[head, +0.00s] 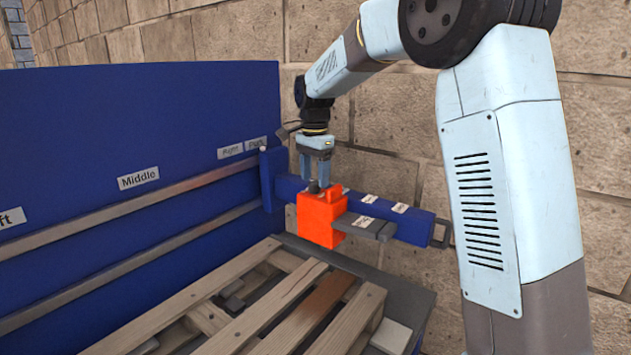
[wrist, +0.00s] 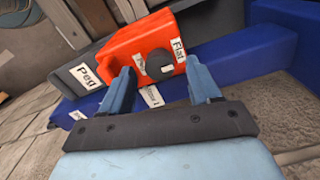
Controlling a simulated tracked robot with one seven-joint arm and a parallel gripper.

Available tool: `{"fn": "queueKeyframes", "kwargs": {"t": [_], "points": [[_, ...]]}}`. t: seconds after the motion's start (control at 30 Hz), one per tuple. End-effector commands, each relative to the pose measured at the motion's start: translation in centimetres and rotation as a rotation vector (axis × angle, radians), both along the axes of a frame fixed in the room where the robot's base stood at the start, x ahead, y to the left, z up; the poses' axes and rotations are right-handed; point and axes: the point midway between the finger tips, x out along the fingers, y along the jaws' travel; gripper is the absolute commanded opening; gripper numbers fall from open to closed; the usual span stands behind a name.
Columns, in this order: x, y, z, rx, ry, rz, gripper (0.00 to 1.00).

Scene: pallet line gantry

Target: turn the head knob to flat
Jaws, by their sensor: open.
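The orange-red head (head: 318,222) sits on the blue beam (head: 412,228) above the far end of the pallet. It also shows in the wrist view (wrist: 122,43). Its dark round knob (wrist: 158,61) lies between my fingertips, with a small pale mark on its near side. A "Flat" label (wrist: 179,50) is on the knob's right; another label, starting with P, is partly hidden on its left. My gripper (head: 317,180) points down over the head, open, with one finger either side of the knob (wrist: 159,70). I cannot tell whether the fingers touch it.
A dark grey plate labelled "Peg" (wrist: 67,72) juts out beside the head. A blue wall (head: 90,130) with rails and labels such as "Middle" stands at left. A wooden pallet (head: 205,320) lies below. A stone wall (head: 390,110) is behind.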

Motion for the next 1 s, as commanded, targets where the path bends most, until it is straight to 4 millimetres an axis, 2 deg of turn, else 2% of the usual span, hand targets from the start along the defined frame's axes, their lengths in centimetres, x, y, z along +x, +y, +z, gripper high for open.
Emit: {"fn": "queueKeyframes", "kwargs": {"t": [0.3, 0.5, 0.7, 1.0], "points": [[0.0, 0.0, 6.4, 0.002, -0.004, 0.000, 0.62], [0.0, 0.0, 9.6, 0.001, -0.003, 0.000, 0.62], [0.0, 0.0, 11.4, 0.000, 0.000, 0.000, 0.62], [0.0, 0.0, 11.8, 0.000, 0.000, 0.000, 0.62]]}}
